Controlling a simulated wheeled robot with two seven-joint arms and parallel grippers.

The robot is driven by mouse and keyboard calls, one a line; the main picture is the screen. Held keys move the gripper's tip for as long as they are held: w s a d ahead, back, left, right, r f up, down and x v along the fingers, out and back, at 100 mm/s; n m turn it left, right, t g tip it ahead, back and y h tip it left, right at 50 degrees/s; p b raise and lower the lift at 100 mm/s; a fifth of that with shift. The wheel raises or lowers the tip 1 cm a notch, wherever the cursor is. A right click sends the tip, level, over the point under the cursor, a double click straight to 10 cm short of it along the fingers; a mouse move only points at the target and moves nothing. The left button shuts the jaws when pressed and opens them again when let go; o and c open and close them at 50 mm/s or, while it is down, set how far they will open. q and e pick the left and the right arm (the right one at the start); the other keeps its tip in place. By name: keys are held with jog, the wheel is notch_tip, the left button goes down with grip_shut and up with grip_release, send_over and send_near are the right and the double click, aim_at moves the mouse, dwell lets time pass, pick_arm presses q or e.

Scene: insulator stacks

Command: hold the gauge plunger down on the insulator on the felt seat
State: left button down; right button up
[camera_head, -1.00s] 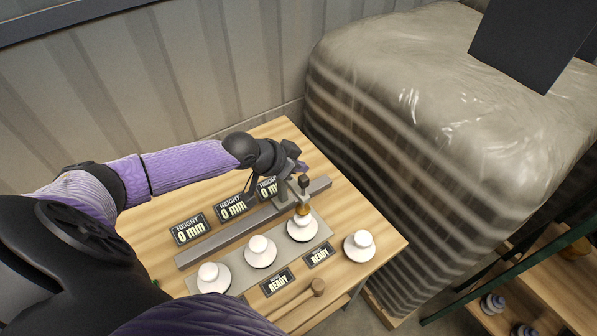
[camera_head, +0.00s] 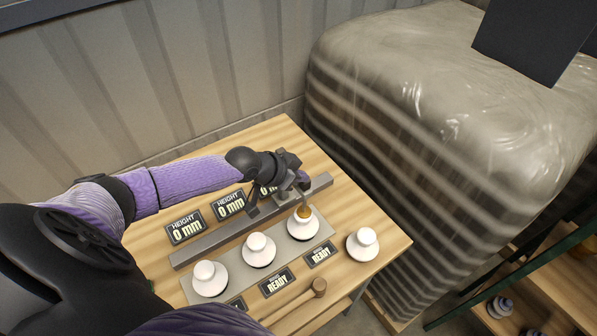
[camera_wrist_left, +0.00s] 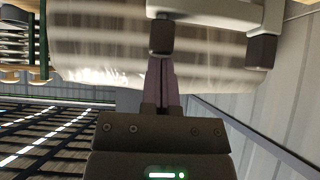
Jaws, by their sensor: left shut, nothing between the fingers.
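My right gripper is out of view.
Height displays (camera_head: 185,228) (camera_head: 229,204) read 0 mm; a third is partly hidden. Signs reading READY (camera_head: 278,282) (camera_head: 320,254) lie in front of the strip. A wrapped pallet (camera_head: 400,150) stands right of the table.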

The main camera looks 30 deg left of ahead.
pick_arm(q)
jog(key=shift+s+f, duration=0.4)
jog(key=shift+f, duration=0.1)
jog(key=s+a+r+p, duration=0.1)
jog(key=s+r+p, duration=0.2)
jog(key=r, duration=0.3)
jog(key=s+a+r+p, duration=0.1)
jog(key=s+r+p, duration=0.1)
jog(key=r, duration=0.4)
jog(key=shift+s+a+p, duration=0.35)
jog(key=shift+s+p, duration=0.05)
jog(key=shift+p, duration=0.35)
